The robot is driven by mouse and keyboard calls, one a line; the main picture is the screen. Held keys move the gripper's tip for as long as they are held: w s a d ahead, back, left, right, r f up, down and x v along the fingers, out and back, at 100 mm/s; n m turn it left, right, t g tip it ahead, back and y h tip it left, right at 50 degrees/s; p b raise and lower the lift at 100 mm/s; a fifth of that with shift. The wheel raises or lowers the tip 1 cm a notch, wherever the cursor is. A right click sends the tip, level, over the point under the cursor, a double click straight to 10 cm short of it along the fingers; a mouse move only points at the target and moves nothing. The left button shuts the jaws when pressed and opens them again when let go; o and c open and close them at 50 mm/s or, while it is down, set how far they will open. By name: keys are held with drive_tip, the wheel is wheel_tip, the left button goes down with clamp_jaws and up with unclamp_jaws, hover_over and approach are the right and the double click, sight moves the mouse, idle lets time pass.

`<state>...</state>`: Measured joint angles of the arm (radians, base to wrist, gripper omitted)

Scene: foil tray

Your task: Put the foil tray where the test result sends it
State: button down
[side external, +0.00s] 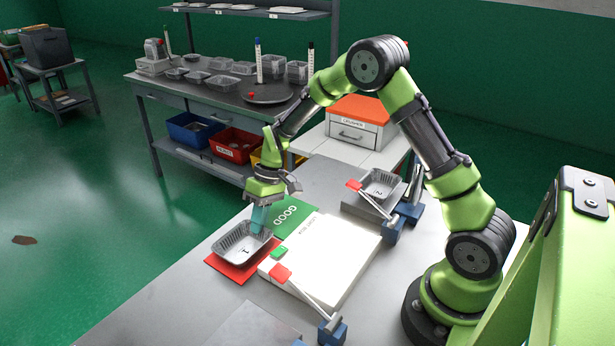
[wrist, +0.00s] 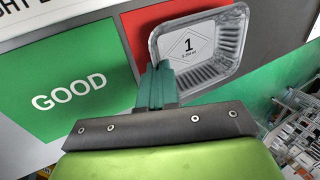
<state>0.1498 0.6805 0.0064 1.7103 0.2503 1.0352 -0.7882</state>
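A foil tray (side external: 232,250) with a label reading 1 is over the red pad (side external: 225,268) beside the light box. It also shows in the wrist view (wrist: 222,62), overlapping the red pad (wrist: 130,25). Whether it rests on the pad or hangs just above it, I cannot tell. The green GOOD pad (side external: 292,214) lies alongside. A second foil tray (side external: 380,184), labelled 2, sits on a grey stand.
The white light box (side external: 335,262) lies right of the pads, with a red-tipped lever (side external: 281,274) and a green block (side external: 279,252) at its edge. A back bench (side external: 215,85) holds trays and markers, with coloured bins below.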

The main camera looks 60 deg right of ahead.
drive_tip(key=c, duration=1.8)
unclamp_jaws()
drive_tip(key=o, duration=0.5)
drive_tip(key=shift+r, duration=0.1)
drive_tip(key=v, duration=1.6)
drive_tip(key=shift+r, duration=0.3)
drive_tip(key=shift+d, duration=0.15)
